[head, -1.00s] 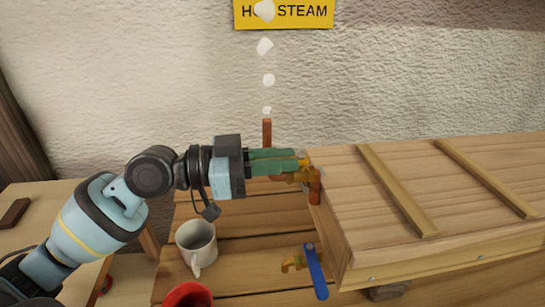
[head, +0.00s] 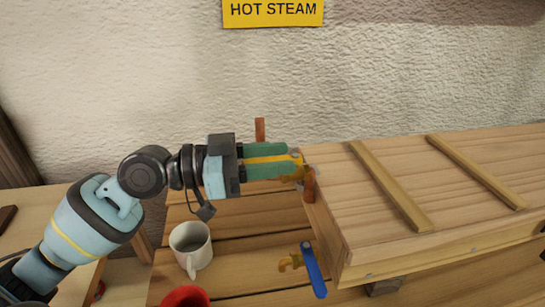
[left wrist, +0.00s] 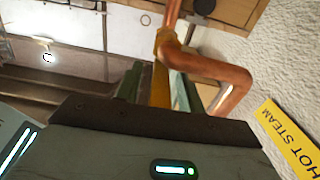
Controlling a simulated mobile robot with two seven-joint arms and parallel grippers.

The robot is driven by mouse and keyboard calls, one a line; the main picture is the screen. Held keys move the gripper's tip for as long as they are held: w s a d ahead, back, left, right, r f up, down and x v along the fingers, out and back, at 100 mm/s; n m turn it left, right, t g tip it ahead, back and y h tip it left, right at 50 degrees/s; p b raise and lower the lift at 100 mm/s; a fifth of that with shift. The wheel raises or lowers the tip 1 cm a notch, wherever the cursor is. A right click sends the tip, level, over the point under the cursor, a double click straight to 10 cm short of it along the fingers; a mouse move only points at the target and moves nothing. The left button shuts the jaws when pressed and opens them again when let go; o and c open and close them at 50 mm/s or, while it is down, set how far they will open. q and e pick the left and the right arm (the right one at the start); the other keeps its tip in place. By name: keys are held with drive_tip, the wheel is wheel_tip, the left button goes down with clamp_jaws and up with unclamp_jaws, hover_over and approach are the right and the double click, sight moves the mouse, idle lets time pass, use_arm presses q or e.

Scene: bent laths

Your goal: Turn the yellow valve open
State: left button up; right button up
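The yellow valve (head: 272,159) is at the left end of the wooden crate, on copper piping. Its lever points left, along my fingers. My left gripper (head: 291,158) is open, with one green finger above and one below the lever in the head view. In the left wrist view the yellow lever (left wrist: 160,88) lies between the green fingers (left wrist: 155,82), with a gap on its left side. The copper pipe (left wrist: 228,72) bends just beyond it. My right gripper is not in view.
A blue-handled valve (head: 314,270) sits lower on the crate's left side. A grey-white mug (head: 191,246) and a red object (head: 186,297) stand below my arm. The wooden crate (head: 400,190) fills the right. A HOT STEAM sign (head: 272,12) hangs on the wall.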

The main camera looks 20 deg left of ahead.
use_arm(q)
drive_tip(key=shift+s+a+f, duration=0.1)
drive_tip(key=shift+a, duration=0.15)
drive_tip(key=b+v, duration=0.3)
drive_tip(key=v, duration=0.4)
drive_tip(key=shift+s+a, duration=0.1)
idle(0.4)
